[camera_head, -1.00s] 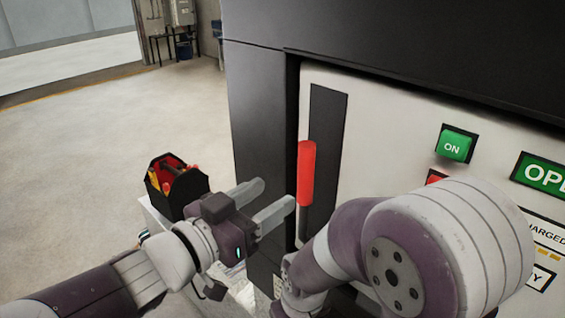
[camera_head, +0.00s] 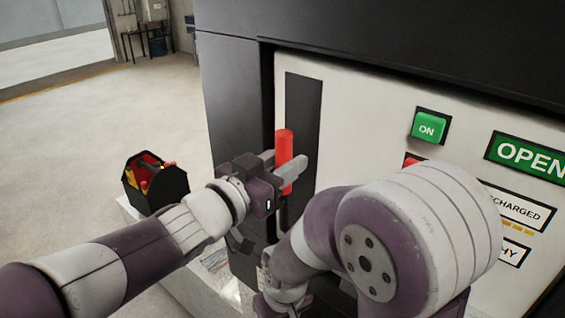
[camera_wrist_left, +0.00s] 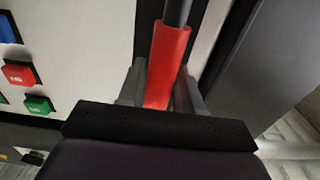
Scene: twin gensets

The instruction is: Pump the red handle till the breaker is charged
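The red handle (camera_head: 284,155) stands upright in front of a dark vertical slot on the white breaker panel (camera_head: 354,118). My left gripper (camera_head: 282,168) has its fingers on either side of the handle's lower part. In the left wrist view the red handle (camera_wrist_left: 167,62) runs between the two fingers (camera_wrist_left: 160,92), which lie close against it. A dark rod extends from the handle's end there. The white label (camera_head: 520,209) shows "CHARGED" letters, its left part hidden by my right arm.
A green ON button (camera_head: 428,127) and a green OPEN sign (camera_head: 526,156) are on the panel. A red button (camera_head: 412,160) is partly hidden by my right arm. A black toolbox (camera_head: 154,184) stands at left. The floor beyond is clear.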

